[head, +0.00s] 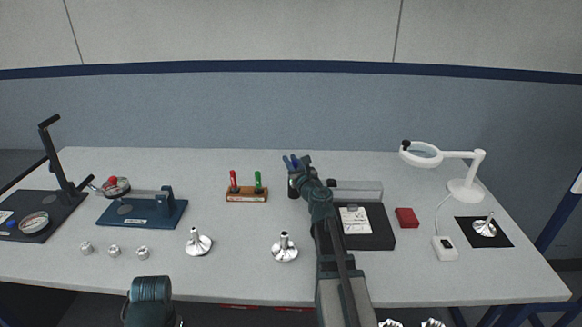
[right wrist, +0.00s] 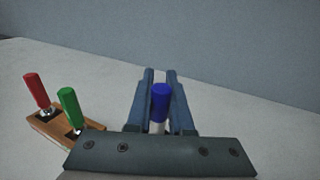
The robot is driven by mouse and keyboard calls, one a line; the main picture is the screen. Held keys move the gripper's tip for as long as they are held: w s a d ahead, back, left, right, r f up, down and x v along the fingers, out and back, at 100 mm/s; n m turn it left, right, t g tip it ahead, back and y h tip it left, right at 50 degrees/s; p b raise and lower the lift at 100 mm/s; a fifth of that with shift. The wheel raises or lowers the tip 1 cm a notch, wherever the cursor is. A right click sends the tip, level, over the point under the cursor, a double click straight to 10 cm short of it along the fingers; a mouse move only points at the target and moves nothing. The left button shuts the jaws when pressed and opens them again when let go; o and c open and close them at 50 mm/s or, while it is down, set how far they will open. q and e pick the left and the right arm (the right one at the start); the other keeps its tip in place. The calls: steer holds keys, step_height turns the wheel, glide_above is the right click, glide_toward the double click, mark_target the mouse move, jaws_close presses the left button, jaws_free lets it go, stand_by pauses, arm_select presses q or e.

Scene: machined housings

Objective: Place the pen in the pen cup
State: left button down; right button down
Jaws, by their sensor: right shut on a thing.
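The pen (right wrist: 161,92) has a blue end and a white body. It shows in the right wrist view between the two fingers of my right gripper (right wrist: 159,100), which is shut on it. In the head view the right gripper (head: 292,162) is at the back middle of the table. A small dark cup-like thing (head: 292,190) shows just below the gripper there, partly hidden by my arm; I take it for the pen cup. I cannot tell whether the pen's lower end is inside it. My left gripper is not in view; only part of that arm shows at the bottom.
A wooden block (head: 246,197) with red and green handled tools stands left of the gripper. A black tray (head: 378,241) with a paper, a red box (head: 407,218) and a white magnifier lamp (head: 466,190) are to the right. Metal parts (head: 285,249) stand in front.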

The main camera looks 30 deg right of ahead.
steer(key=shift+r, duration=0.1)
steer(key=c, duration=0.8)
jaws_free()
